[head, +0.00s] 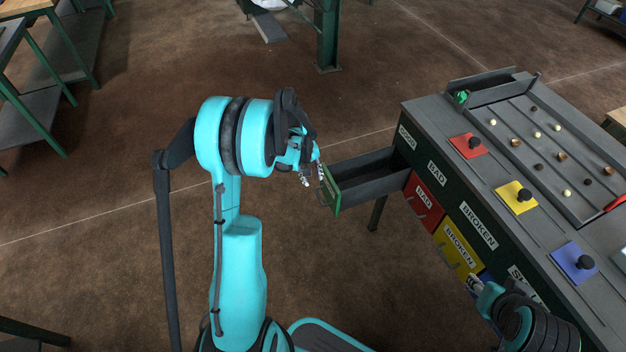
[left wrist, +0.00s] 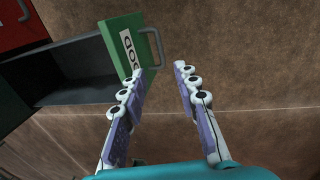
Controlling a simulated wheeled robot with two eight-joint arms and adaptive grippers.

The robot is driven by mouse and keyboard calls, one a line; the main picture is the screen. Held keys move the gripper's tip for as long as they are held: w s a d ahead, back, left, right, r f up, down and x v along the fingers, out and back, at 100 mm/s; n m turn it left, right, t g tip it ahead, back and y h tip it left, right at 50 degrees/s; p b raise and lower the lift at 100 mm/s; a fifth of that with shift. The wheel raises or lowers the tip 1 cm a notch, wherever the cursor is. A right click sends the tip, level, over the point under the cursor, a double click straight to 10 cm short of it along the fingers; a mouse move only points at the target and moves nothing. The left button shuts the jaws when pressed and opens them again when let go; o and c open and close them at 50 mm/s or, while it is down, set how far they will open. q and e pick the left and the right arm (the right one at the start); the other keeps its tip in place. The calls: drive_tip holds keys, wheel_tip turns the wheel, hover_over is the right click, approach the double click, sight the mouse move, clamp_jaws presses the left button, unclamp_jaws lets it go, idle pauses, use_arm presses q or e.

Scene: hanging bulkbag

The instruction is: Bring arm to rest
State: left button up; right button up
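My left gripper (head: 311,174) is raised in the middle of the head view, close to the open green-fronted drawer (head: 333,190). In the left wrist view the two fingers of this gripper (left wrist: 163,105) stand apart with only floor between them. The drawer's green front (left wrist: 130,45) and its handle (left wrist: 153,47) are just beyond the left finger there, and the gripper does not hold the handle. My right gripper (head: 474,283) is at the lower right, beside the drawer fronts of the bench. It is small in view, and its finger opening is unclear.
The grey bench (head: 430,115) on the right has a red drawer (head: 424,200) and a yellow drawer (head: 459,247), both shut. Red, yellow and blue plates (head: 575,262) with black knobs lie on top, beside a tray of small pieces (head: 548,150). Open brown floor lies around the left arm.

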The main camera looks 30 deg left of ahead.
idle(0.4)
use_arm(q)
drive_tip(key=s+d+r+m+t+y, duration=0.1)
drive_tip(key=s+d+r+m, duration=0.1)
drive_tip(key=s+d+r, duration=0.45)
drive_tip(key=s+d+r+m+t, duration=0.1)
drive_tip(key=d+r+m, duration=0.2)
drive_tip(key=r, duration=0.6)
drive_tip(key=s+d+r+m+t, duration=0.3)
drive_tip(key=s+d+m, duration=0.2)
drive_tip(key=s, duration=0.7)
drive_tip(key=shift+d, duration=0.95)
drive_tip(key=shift+w+d, duration=0.1)
